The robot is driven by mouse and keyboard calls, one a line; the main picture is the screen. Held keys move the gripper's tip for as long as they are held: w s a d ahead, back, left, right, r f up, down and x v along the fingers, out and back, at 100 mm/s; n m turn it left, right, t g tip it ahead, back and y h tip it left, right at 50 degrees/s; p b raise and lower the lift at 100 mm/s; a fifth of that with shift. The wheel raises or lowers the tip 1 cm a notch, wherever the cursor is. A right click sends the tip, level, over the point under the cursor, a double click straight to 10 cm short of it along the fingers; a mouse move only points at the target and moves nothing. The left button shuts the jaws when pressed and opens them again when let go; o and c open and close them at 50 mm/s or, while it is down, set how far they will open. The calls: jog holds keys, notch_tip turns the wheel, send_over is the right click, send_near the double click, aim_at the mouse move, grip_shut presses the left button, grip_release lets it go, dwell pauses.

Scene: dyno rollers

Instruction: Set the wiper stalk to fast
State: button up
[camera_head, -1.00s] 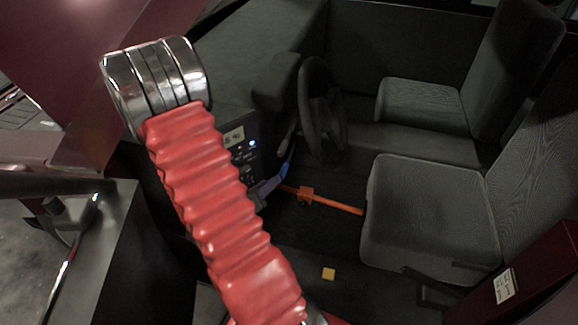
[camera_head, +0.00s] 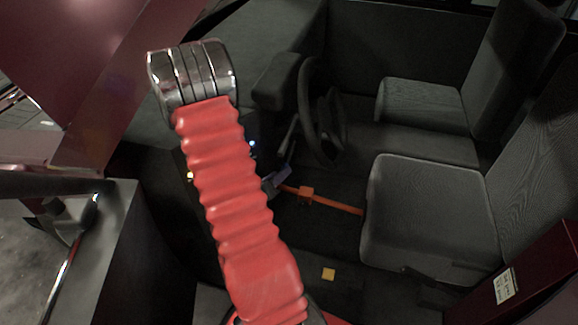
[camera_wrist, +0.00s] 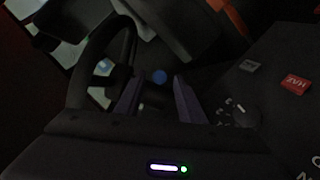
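My gripper shows in the wrist view (camera_wrist: 158,100) as two purple fingers spread apart, with nothing clearly held. A small round blue spot (camera_wrist: 159,76) shows in the gap beyond the fingertips; I cannot tell whether it is the end of a stalk. In the head view a thin stalk (camera_head: 289,133) stands beside the steering wheel (camera_head: 322,112); I cannot tell if it is the wiper stalk or read its setting. The bluish gripper tips (camera_head: 280,176) show below it, partly hidden by my red arm. The wheel also shows at the left of the wrist view (camera_wrist: 83,72).
A red HAZ button (camera_wrist: 294,82) and a round dial (camera_wrist: 238,111) lie on the dark panel right of my fingers. The near seat (camera_head: 425,205) stands to the right.

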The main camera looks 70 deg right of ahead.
aim_at(289, 158)
jog(key=x, duration=0.7)
grip_shut()
dwell(0.4)
